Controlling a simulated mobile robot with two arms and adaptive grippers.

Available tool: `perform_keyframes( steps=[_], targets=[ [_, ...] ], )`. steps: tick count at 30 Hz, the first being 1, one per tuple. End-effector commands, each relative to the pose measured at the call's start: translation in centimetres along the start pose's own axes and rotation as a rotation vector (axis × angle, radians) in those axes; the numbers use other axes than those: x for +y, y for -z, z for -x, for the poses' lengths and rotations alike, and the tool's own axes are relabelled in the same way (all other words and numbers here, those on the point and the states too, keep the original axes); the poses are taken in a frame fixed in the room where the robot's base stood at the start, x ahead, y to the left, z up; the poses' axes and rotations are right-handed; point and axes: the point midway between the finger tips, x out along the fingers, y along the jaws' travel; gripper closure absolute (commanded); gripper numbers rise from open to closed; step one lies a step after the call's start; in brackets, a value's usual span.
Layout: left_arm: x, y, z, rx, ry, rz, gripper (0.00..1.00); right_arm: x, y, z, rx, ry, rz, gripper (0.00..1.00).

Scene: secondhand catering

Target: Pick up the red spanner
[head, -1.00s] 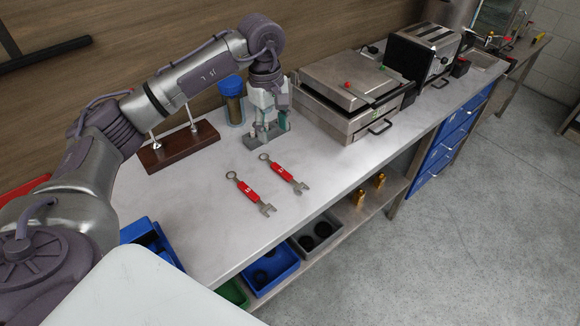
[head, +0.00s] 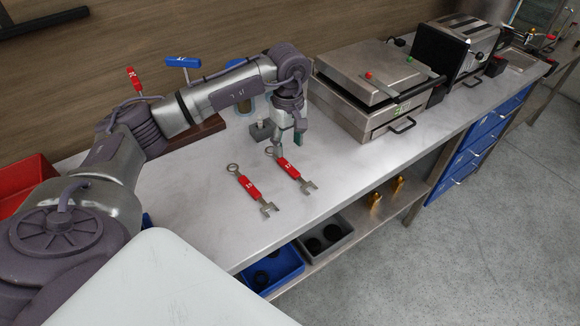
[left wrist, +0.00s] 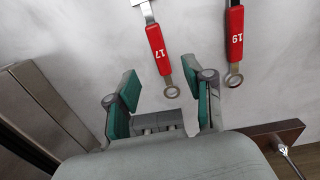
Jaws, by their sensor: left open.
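Two red-handled spanners lie apart on the steel bench. The one marked 17 (head: 289,169) is the right one in the head view and the left one in the left wrist view (left wrist: 158,49). The one marked 19 (head: 249,187) is left of it in the head view and right of it in the left wrist view (left wrist: 234,33). My left gripper (head: 286,146) is open and empty, above the bench by the ring end of spanner 17. In the left wrist view its green-padded fingers (left wrist: 164,92) point toward that ring. My right gripper is not in view.
A small grey block (head: 260,132) sits beside the gripper. A steel contact grill (head: 365,90) stands to the right. A wooden rack (head: 196,134) is behind my arm. A red bin (head: 25,184) is at the left. The bench in front of the spanners is clear.

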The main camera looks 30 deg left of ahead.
Motion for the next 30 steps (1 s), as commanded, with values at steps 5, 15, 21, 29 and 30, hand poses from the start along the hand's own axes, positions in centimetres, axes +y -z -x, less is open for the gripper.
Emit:
perform_keyframes(
  steps=[5, 15, 21, 29, 30],
  targets=[
    [0.0, -0.1, -2.1, -0.001, 0.000, -0.001, 0.48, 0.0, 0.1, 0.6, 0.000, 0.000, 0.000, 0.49],
    [-0.2, -0.1, -5.8, -0.003, 0.004, -0.001, 0.48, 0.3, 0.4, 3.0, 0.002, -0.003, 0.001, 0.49],
    [-0.1, -0.1, -7.6, -0.001, -0.001, -0.001, 0.48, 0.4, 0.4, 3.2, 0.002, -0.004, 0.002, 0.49],
    [-0.1, -0.1, -7.7, 0.000, -0.001, -0.001, 0.58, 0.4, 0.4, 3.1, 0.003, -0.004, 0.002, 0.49],
    [-0.1, -0.1, -7.7, 0.000, -0.001, -0.001, 0.65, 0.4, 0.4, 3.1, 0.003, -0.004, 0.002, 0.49]
  ],
)
